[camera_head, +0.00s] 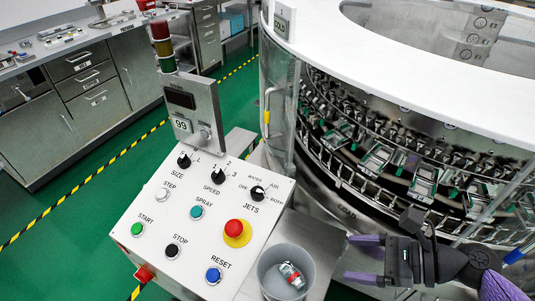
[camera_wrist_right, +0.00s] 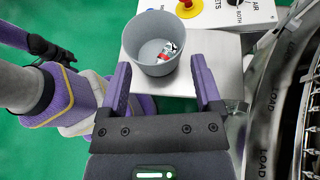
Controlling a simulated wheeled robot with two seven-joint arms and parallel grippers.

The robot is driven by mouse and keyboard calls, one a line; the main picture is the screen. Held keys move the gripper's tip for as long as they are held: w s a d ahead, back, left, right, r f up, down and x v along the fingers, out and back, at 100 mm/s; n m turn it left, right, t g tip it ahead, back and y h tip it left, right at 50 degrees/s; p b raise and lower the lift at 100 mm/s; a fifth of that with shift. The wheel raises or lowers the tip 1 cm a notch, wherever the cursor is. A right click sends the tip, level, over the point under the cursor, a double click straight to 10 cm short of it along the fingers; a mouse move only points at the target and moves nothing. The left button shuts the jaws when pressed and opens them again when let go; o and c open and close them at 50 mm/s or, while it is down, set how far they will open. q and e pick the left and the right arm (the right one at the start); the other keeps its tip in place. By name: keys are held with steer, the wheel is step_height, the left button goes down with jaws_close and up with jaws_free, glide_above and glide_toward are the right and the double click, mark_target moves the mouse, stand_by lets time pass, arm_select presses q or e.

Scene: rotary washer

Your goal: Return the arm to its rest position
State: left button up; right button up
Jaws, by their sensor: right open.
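My right gripper (camera_head: 354,259) is at the lower right of the head view, its two purple fingers spread with nothing between them. In the right wrist view the right gripper (camera_wrist_right: 160,70) is also open and empty, its fingers pointing toward the grey bin (camera_wrist_right: 150,62). In the head view the bin (camera_head: 264,278) stands to the left of the fingertips, apart from them. A small red-and-white item (camera_head: 291,274) lies in the bin. A dark part that looks like my left gripper (camera_wrist_right: 45,47) shows at the left of the wrist view; its jaws are not clear.
The control panel (camera_head: 200,225) with buttons and knobs stands left of the bin. The round washer (camera_head: 385,130) with its white top rim fills the right side. A steel ledge (camera_head: 318,238) lies between them. Green floor is open at the left, before grey cabinets (camera_head: 75,90).

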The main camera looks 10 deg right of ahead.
steer(key=s+d+f+n+h, duration=0.2)
steer(key=d+f+h, duration=0.15)
steer(key=f, duration=0.75)
steer(key=s+d+f+n+h, duration=0.2)
steer(key=s+d+f+h, duration=0.15)
steer(key=f, duration=0.65)
steer(key=s+a+f+n+g+h, duration=0.2)
steer(key=s+a+f+n, duration=0.2)
steer(key=s+f+n, duration=0.3)
steer(key=s+a+f+n+g+h, duration=0.3)
steer(key=s+f+n, duration=0.4)
steer(key=s+n, duration=0.6)
steer(key=shift+s+a+f+n, duration=0.2)
steer(key=shift+a+f+n, duration=0.15)
steer(key=shift+n, duration=0.45)
steer(key=shift+c, duration=0.3)
